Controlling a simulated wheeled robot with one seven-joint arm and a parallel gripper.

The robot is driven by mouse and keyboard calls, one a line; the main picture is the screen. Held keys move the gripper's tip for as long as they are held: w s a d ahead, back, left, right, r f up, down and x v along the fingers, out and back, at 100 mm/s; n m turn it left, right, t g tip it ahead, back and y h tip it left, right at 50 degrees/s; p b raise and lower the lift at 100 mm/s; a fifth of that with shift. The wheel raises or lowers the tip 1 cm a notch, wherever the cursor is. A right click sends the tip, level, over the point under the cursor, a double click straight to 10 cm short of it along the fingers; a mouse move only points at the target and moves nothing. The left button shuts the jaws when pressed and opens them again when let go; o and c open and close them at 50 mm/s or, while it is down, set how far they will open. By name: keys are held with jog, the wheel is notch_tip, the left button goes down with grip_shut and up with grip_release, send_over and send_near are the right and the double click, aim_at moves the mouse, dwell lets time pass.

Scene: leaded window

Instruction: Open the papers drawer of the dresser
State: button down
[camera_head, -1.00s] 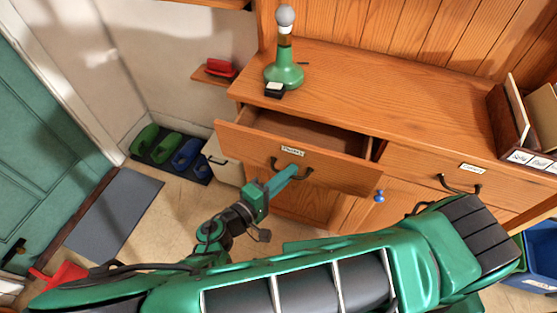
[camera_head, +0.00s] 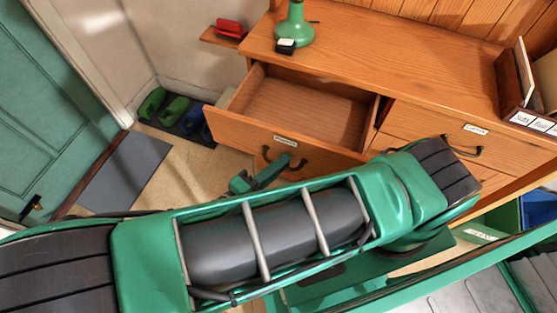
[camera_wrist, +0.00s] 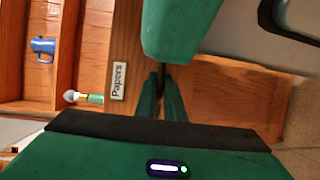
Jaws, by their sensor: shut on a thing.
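The papers drawer (camera_head: 330,163) is at the left of the wooden dresser (camera_head: 400,75) and is pulled well out. My arm hides the lower part of the drawer front. In the wrist view the green fingers (camera_wrist: 161,88) meet at the handle, which is mostly hidden.
A second drawer (camera_head: 430,132) at the right is closed. Shoes (camera_head: 178,115) and a grey mat (camera_head: 125,172) lie on the floor at left.

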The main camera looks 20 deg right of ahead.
jog(key=shift+s+f, duration=0.1)
jog(key=shift+f, duration=0.05)
jog(key=c, duration=2.2)
grip_release()
jog(key=shift+o, duration=0.2)
jog(key=v, duration=1)
jog(key=shift+a, duration=0.3)
jog(key=shift+s, duration=0.1)
